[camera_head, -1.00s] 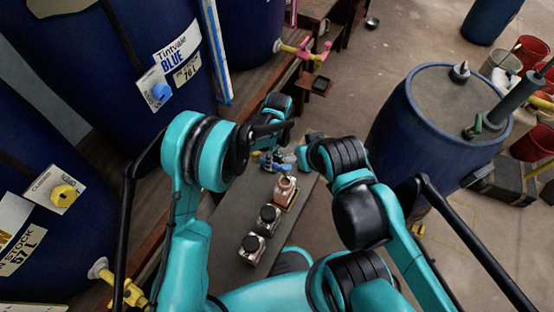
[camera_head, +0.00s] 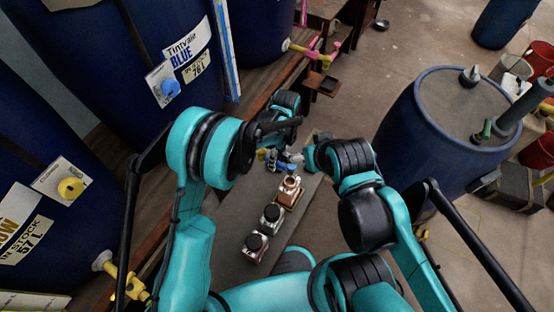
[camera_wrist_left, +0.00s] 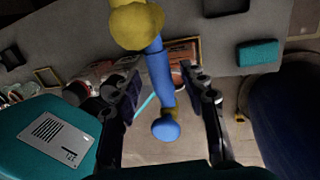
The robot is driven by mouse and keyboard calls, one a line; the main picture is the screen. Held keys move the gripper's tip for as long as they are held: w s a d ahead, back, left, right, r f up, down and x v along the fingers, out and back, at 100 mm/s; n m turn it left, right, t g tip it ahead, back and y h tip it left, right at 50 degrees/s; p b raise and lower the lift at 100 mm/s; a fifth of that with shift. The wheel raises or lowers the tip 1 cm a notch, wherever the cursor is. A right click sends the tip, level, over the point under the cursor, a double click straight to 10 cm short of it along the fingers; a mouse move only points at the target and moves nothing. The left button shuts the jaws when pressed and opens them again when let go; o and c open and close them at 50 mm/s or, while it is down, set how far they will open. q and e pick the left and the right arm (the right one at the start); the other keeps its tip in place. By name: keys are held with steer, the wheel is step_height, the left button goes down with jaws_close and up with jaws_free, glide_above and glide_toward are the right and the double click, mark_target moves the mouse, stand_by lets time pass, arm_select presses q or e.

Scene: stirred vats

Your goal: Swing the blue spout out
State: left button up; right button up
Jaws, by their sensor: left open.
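The blue spout (camera_wrist_left: 158,75) hangs from a yellow tap body (camera_wrist_left: 136,24) in the left wrist view and ends in a round blue knob (camera_wrist_left: 166,129). My left gripper (camera_wrist_left: 161,82) is open, with one dark finger on each side of the spout. I see no clear contact between the fingers and the spout. In the head view, small blue and yellow parts (camera_head: 262,154) show past my left wrist, mostly hidden by the arm. My right arm reaches in from the right, and its jaws cannot be made out.
The blue Tintvale vat (camera_head: 140,70) stands at upper left. Several small bottles (camera_head: 271,214) stand on the grey bench (camera_head: 235,225) below the arms. A blue barrel (camera_head: 410,125) stands at right. A pink-and-yellow tap (camera_head: 322,55) sticks out farther back.

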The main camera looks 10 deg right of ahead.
arm_select(q)
step_height(320, 180, up, 11)
steer(key=w+d, duration=0.1)
steer(key=shift+w+d, duration=0.25)
steer(key=shift+d, duration=0.05)
steer(key=shift+a+r, duration=0.1)
steer(key=s+a+r+n+t+h, duration=0.1)
steer(key=a+r+n+t, duration=0.1)
steer(key=a+r+n, duration=0.5)
steer(key=s+a+r+n+t+h, duration=0.15)
steer(key=a+r+n, duration=0.3)
steer(key=a, duration=0.55)
steer(key=s+a+n+t, duration=0.5)
steer(key=s+a+n, duration=0.6)
steer(key=a+n, duration=0.3)
steer(key=shift+s+a+f+n+y, duration=0.25)
steer(key=shift+n+y, duration=0.2)
steer(key=shift+n, duration=0.2)
